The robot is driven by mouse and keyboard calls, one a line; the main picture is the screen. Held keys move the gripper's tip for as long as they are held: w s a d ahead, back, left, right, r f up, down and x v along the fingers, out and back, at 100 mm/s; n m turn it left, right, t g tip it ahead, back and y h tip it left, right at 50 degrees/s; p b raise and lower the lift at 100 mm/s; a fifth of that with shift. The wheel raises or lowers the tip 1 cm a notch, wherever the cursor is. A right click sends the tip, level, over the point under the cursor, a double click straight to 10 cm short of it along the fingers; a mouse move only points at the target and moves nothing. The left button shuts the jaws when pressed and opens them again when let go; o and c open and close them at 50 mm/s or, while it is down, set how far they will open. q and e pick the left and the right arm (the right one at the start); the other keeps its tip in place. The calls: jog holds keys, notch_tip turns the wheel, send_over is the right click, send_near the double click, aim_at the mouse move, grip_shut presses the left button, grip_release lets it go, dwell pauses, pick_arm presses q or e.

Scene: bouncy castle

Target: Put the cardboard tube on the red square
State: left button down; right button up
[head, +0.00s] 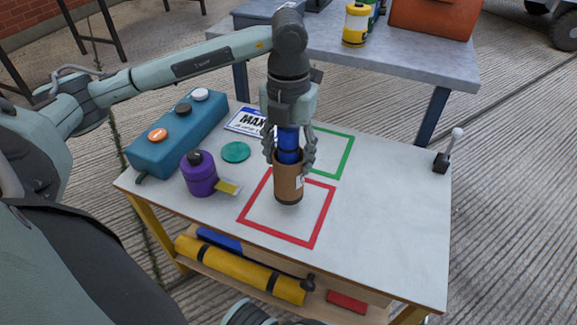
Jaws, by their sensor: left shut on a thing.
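My left gripper (290,158) points straight down over the white table and is shut on the brown cardboard tube (288,185). The tube is upright, with a dark lower end and a small white label. A blue part (288,142) shows between the fingers above the tube; I cannot tell whether it belongs to the tube. The red square (323,218) is an outline on the tabletop. The tube's lower end appears inside the outline, towards its far side, and the tube hides part of the far edge. I cannot tell whether it touches the table. My right gripper is out of view.
A purple canister (199,174), a teal disc (235,152) and a blue button box (178,136) stand left. A green square outline (345,160) and a name card (246,121) lie behind. A lever (447,152) stands at the right edge. The table's right front is clear.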

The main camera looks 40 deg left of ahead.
pick_arm(q)
notch_tip(320, 180, down, 3)
jog(key=shift+f, duration=0.2)
jog(key=shift+f, duration=0.1)
